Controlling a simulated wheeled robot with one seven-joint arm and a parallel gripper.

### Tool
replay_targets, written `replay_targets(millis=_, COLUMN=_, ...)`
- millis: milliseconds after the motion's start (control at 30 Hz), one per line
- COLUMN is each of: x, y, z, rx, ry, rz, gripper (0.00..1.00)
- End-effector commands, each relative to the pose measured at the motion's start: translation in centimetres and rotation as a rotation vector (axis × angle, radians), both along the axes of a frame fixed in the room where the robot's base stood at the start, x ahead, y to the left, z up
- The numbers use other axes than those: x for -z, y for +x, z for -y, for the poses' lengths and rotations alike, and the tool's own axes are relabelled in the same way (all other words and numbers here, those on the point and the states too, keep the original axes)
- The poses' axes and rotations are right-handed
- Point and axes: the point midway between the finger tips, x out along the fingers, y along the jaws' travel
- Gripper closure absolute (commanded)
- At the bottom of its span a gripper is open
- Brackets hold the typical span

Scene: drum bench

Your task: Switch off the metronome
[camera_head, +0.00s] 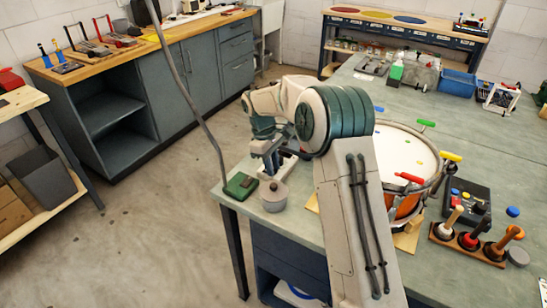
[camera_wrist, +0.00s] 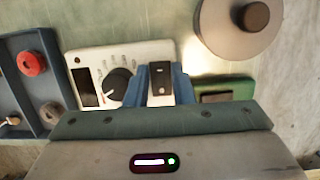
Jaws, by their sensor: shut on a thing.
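The metronome (camera_wrist: 86,60) is a white box at centre left in the wrist view, with a dark display, a large black dial (camera_wrist: 116,84) and small printed marks. In the head view the metronome (camera_head: 291,154) is mostly hidden behind my arm. My gripper (camera_wrist: 161,80) is over the right part of its face, beside the dial. Its blue fingers are shut on a dark, upright rectangular piece, seemingly a switch (camera_wrist: 161,72), with small pale marks. I cannot tell the switch's position. In the head view my gripper (camera_head: 268,160) points down at the bench corner.
A grey round object with a dark knob (camera_head: 274,196) and a green box (camera_head: 240,186) stand close by; the wrist view shows them right of the metronome. A blue-grey tray (camera_wrist: 48,92) lies left. A drum (camera_head: 405,150) stands right of my arm.

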Motion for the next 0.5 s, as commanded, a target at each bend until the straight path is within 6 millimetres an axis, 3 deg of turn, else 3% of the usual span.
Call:
replay_targets(millis=467, x=-0.02, y=0.09, z=-0.18, rx=-0.001, ry=-0.036, rz=-0.02, gripper=1.0)
replay_targets(millis=500, x=-0.02, y=0.09, z=-0.18, rx=-0.001, ry=-0.036, rz=-0.02, gripper=0.73)
